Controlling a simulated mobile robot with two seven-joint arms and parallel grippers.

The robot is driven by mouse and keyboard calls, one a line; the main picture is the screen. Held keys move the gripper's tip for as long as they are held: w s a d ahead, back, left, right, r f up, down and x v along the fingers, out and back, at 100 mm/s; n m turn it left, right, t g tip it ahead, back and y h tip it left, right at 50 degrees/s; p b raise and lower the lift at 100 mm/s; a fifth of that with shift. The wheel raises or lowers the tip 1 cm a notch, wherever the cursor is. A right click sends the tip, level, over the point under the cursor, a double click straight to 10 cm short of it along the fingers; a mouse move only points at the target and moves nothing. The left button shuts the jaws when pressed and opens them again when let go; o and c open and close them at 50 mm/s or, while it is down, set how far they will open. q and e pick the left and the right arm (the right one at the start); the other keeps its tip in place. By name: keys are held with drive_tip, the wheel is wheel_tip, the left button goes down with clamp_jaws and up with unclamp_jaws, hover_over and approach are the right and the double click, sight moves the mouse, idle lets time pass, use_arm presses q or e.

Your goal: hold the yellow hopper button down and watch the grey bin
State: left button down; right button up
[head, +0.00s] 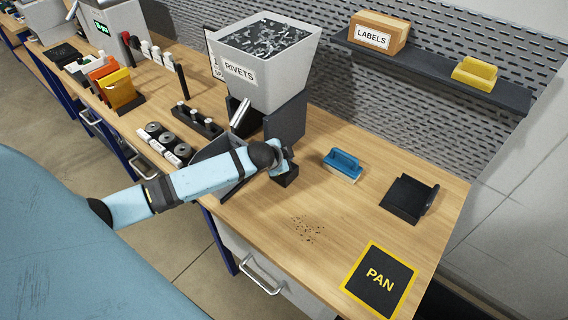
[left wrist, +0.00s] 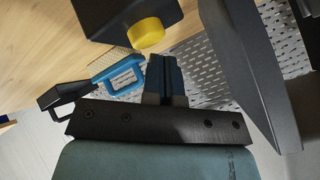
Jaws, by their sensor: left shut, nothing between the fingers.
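The white hopper (head: 262,75), labelled RIVETS and full of rivets, stands on a dark stand (head: 286,120). A grey bin (head: 212,147) sits below its chute, mostly hidden behind my left arm; its contents are not visible. The yellow button (left wrist: 146,33) shows in the left wrist view on a black box (left wrist: 112,16); the head view shows part of this box (head: 287,177), with the button hidden. My left gripper (head: 284,158) is shut and empty beside the box. Its fingertips (left wrist: 162,62) are close to the button; I cannot tell whether they touch. My right gripper is out of view.
Small dark bits (head: 308,229) lie scattered on the bench. A blue-handled brush (head: 343,165), a black dustpan (head: 408,199) and a PAN mat (head: 380,281) lie to the right. Racks and rolls (head: 160,138) stand left of the hopper. A shelf (head: 430,70) is behind.

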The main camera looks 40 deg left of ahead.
use_arm(q)
drive_tip(key=shift+f, duration=0.55)
idle(1.4)
drive_tip(key=shift+r, duration=0.15)
idle(3.5)
drive_tip(key=shift+r+p, duration=0.55)
drive_tip(key=shift+r, duration=0.25)
drive_tip(key=shift+r, duration=2.55)
